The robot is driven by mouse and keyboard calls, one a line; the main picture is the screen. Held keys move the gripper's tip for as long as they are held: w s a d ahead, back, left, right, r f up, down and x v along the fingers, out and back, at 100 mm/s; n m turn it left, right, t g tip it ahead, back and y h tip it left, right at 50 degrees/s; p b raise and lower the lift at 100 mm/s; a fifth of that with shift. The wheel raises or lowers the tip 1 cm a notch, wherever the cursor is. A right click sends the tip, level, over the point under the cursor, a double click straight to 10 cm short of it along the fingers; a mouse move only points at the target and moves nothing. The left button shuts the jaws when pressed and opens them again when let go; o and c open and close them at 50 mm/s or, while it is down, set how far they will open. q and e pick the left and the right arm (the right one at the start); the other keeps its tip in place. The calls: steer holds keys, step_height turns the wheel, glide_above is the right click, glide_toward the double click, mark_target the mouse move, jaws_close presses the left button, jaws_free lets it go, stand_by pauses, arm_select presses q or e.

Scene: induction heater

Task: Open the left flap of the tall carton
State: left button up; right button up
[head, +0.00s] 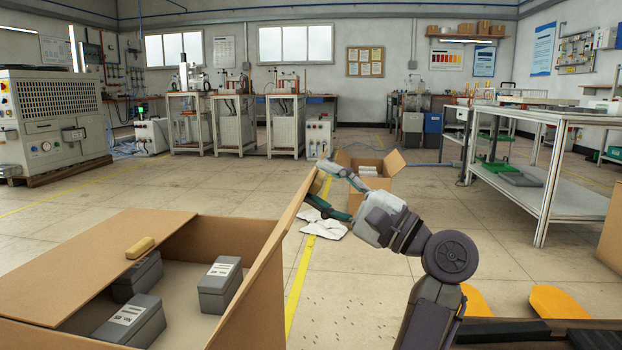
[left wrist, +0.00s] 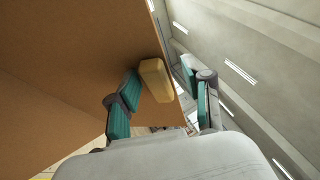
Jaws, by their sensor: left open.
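The tall carton (head: 262,318) stands open at the lower left of the head view. Its left flap (head: 85,262) lies nearly flat over part of the opening, with a yellow block-shaped handle (head: 141,247) on it. The right flap (head: 284,226) stands raised and tilted outward. My left gripper (head: 317,181) is open at the raised flap's upper end, its fingers around a similar yellow block (left wrist: 155,80) there. In the left wrist view a gap shows between the right finger and the block; contact on the left is unclear. My right gripper is not in view.
Grey labelled boxes (head: 220,286) sit inside the carton. A smaller open carton (head: 378,180) and white sheets (head: 322,226) are on the floor beyond my gripper. A metal workbench (head: 560,115) stands at the right. The floor ahead is mostly clear.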

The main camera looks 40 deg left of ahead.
arm_select(q)
steer(key=v, duration=0.4)
steer(key=shift+d, duration=0.1)
steer(key=shift+f, duration=0.1)
